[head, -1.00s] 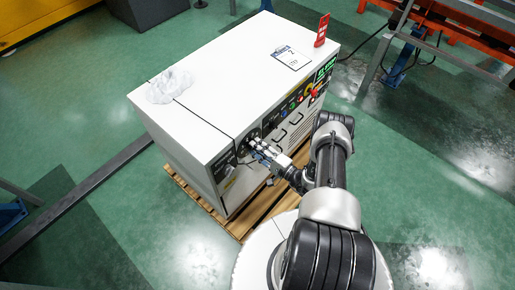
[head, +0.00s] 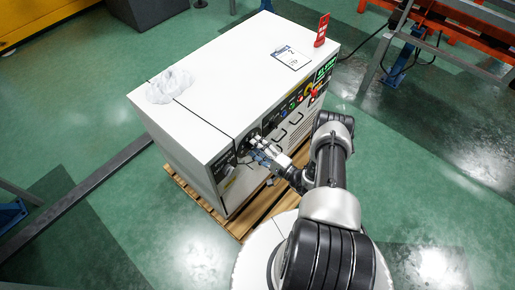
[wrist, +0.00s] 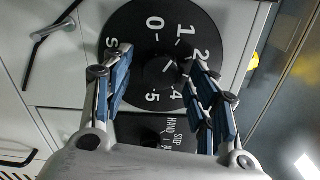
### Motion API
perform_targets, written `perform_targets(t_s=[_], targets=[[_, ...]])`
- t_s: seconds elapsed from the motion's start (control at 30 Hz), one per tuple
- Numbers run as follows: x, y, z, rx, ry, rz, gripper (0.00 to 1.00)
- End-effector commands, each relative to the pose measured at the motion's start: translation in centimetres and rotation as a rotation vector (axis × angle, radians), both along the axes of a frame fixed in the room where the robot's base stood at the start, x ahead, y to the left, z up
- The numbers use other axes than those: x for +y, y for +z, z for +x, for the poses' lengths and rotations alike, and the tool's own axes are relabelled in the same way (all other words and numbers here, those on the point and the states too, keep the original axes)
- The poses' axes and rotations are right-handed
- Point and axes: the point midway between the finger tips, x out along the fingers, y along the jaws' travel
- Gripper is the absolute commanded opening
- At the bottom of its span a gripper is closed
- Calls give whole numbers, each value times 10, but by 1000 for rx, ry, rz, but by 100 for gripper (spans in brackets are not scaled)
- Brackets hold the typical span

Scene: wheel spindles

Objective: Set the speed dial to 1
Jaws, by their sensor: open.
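The speed dial (wrist: 140,68) is a round black disc on the cabinet's front, with white numerals including 0, 1, 2, 4 and 5 around its rim. A dark knob (wrist: 160,76) sits at its middle, with a short white mark near it; which numeral the mark points to is unclear. My gripper (wrist: 158,72) is open in front of the dial, one finger left of the knob and the other right of it. No contact with the knob is visible. The right finger covers part of the numerals. In the head view, my gripper (head: 258,152) is at the cabinet's front and hides most of the dial.
The white cabinet (head: 215,85) stands on a wooden pallet (head: 240,222). Door handles, coloured buttons and a green display (head: 325,68) lie right of the dial. A crumpled clear bag (head: 168,86) and a paper sheet lie on top. A smaller black plate (wrist: 150,128) is below the dial.

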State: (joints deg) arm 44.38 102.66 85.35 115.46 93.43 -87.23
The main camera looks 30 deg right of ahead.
Motion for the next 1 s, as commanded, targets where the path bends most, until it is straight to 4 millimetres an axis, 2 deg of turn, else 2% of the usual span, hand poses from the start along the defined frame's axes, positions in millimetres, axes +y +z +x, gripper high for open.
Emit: perform_targets(t_s=[0.17,0.27,0.7,0.83,1.0], targets=[[-1,0,-2,0,-1,0,54],[-5,0,-10,1,-4,2,54],[-35,0,-91,-1,-5,1,54],[-39,0,-105,1,-4,0,54],[-41,0,-113,0,0,0,54]])
